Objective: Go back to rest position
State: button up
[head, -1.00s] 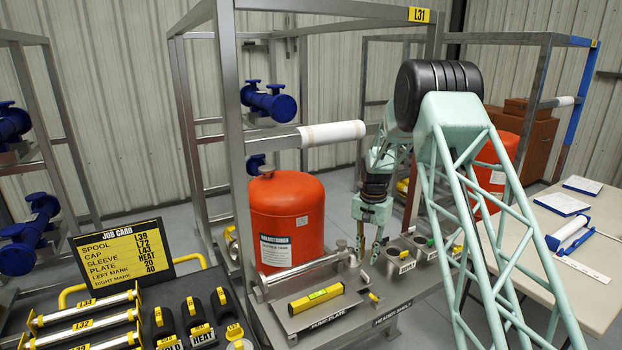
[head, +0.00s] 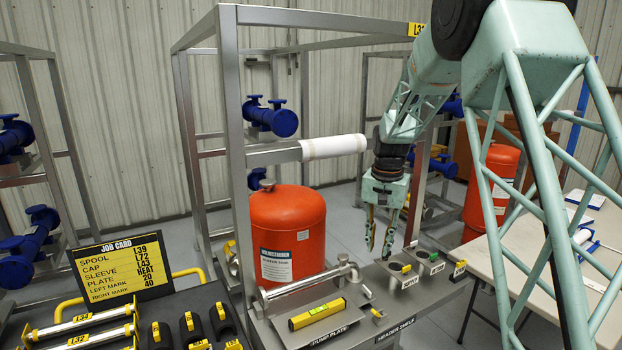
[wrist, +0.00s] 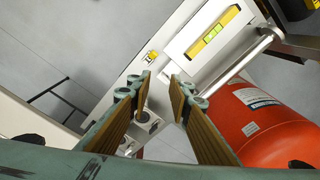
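My gripper (head: 379,250) points down above the right part of the skid's shelf, left of the cup holders. Its two fingers stand apart with nothing between them. The wrist view also shows the fingers of my gripper (wrist: 160,82) spread and empty, with the shelf below them.
A yellow level (head: 317,313) lies on the pump plate, with a metal spool (head: 310,279) behind it. An orange tank (head: 288,235) and a white-wrapped pipe (head: 333,146) are left of my arm. The job card (head: 121,267) stands at left. A table (head: 540,232) stands at right.

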jog(key=s+r+n+t+b, duration=0.1)
jog(key=s+r, duration=0.8)
jog(key=s, duration=0.5)
jog(key=s+r+n+t+b, duration=0.1)
jog(key=s+r+n+b, duration=0.1)
jog(key=s+r, duration=1.05)
jog(key=s+f+n+b, duration=0.1)
jog(key=s+f, duration=0.2)
jog(key=s, duration=1.3)
jog(key=s+f+n+t+b, duration=0.1)
jog(key=s+f, duration=0.2)
jog(key=s, duration=1.2)
jog(key=shift+s, duration=0.35)
jog(key=shift+w, duration=0.2)
